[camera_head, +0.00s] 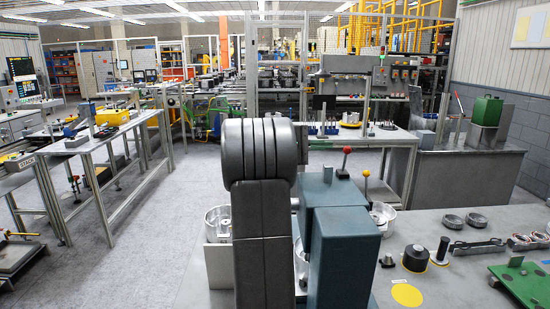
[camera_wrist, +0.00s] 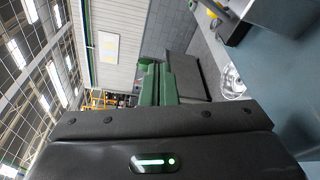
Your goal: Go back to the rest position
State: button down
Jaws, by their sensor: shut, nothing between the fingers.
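The dark housing of my gripper (camera_wrist: 165,140), with a lit green strip, fills the bottom of the wrist view; its fingertips are out of sight. My grey arm stands upright in the middle of the head view and hides the gripper there. No held object shows. The wrist view is tilted on its side and shows a wall, the ceiling and a green machine (camera_wrist: 165,84).
A blue-grey press block (camera_head: 345,245) stands close right of my arm, with silver round housings (camera_head: 382,215) nearby. The workbench (camera_head: 455,285) holds a black cylinder (camera_head: 415,258), rings (camera_head: 453,221) and a green plate (camera_head: 525,280). Open floor (camera_head: 150,235) lies left.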

jog(key=shift+w+a+f, duration=0.3)
jog(key=shift+w+a, duration=0.05)
jog(key=shift+w, duration=0.25)
